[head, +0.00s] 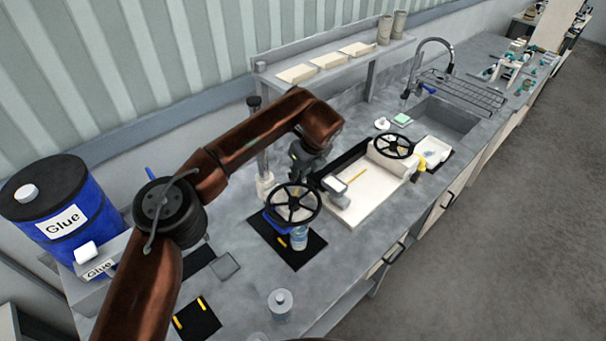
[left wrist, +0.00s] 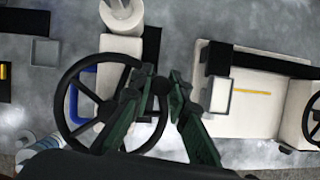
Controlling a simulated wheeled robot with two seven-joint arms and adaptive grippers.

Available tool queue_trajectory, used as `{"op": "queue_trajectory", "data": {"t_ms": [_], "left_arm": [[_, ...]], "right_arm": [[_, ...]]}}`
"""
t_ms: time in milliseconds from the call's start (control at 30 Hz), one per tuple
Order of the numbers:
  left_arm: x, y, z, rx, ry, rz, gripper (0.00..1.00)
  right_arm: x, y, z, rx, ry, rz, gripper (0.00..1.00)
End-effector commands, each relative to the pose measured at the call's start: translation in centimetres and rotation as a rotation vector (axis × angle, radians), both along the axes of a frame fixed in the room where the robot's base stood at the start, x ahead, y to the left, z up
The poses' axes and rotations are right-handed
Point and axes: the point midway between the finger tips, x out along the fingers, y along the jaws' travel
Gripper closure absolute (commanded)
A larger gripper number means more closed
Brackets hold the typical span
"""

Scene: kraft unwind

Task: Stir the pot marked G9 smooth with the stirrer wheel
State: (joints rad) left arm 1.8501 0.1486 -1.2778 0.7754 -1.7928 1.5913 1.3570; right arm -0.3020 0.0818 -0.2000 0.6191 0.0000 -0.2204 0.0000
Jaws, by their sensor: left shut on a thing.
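A black spoked wheel (head: 293,203), which I take as the stirrer wheel, stands above a black mat. In the left wrist view the same wheel (left wrist: 58,104) is at left centre, with a blue part and a pale body beneath it. My left gripper (head: 306,172) is at the wheel's far right rim. In the left wrist view its green fingers (left wrist: 163,88) are shut at the rim's right side, by a dark knob. The wheel hides much of what lies below. No G9 mark is readable, so I cannot tell which vessel is that pot. My right gripper is not in view.
A small bottle (head: 299,239) stands beside the wheel. A pale tray (head: 350,212) with a second wheel (head: 395,146) lies to the right. A lidded grey jar (head: 280,303) stands near the front edge. A blue glue drum (head: 62,213) is at left. Open counter lies around the jar.

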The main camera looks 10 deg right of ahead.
Motion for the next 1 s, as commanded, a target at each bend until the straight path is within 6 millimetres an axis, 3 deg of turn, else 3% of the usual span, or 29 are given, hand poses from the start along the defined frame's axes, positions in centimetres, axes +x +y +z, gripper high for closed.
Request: {"op": "queue_trajectory", "data": {"t_ms": [667,700,900,1000], "left_arm": [[0.28,0.40,0.08,-0.002,-0.003,0.059,1.00],[0.28,0.41,0.08,-0.002,-0.003,0.058,0.82],[0.22,0.39,0.05,-0.001,-0.001,0.058,0.68],[0.20,0.38,0.03,-0.001,-0.001,0.057,0.67]], "right_arm": [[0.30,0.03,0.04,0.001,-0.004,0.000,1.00],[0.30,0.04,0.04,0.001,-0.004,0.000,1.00],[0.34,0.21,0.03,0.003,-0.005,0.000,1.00],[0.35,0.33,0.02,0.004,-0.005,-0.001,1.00]]}}
